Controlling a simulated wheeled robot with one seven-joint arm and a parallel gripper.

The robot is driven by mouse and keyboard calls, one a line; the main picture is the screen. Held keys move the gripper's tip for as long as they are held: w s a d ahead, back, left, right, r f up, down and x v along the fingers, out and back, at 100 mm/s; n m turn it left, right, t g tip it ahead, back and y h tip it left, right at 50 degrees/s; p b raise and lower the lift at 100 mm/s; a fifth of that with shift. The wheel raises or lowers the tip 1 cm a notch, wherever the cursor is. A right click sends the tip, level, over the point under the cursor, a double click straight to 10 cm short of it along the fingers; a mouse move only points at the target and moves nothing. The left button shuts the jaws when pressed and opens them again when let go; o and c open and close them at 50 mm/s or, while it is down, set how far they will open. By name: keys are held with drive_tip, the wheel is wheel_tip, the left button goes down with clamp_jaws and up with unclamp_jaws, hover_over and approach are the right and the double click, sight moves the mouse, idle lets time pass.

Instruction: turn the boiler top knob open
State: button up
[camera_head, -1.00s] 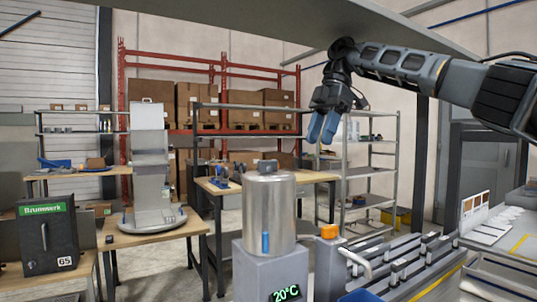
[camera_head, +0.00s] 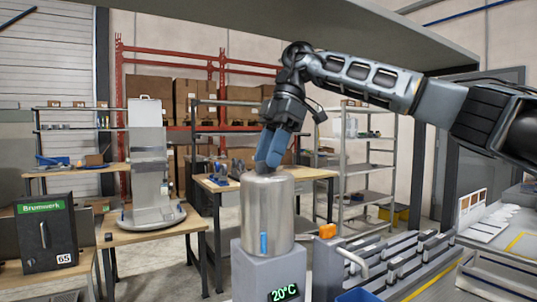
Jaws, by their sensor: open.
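The boiler is a shiny metal cylinder (camera_head: 267,215) standing upright on a grey base (camera_head: 268,268) with a green 20°C display (camera_head: 284,292). A blue strip (camera_head: 264,243) shows low on its front. Its top knob is hidden behind my gripper's fingers. My gripper (camera_head: 268,164) points down with blue fingertips at the top of the boiler, where the knob is. It is open. I cannot tell whether the fingers are around the knob or only in front of it.
A bench with a rack of grey slots (camera_head: 400,262) and an orange-topped part (camera_head: 327,231) stands right of the boiler. A grey dispenser (camera_head: 150,170) and a black Brumwerk box (camera_head: 46,236) stand at left. An overhead shelf (camera_head: 330,35) spans above my arm.

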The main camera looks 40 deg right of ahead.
drive_tip(key=shift+a+f, duration=0.15)
drive_tip(key=shift+f, duration=0.2)
drive_tip(key=shift+c, duration=0.2)
clamp_jaws()
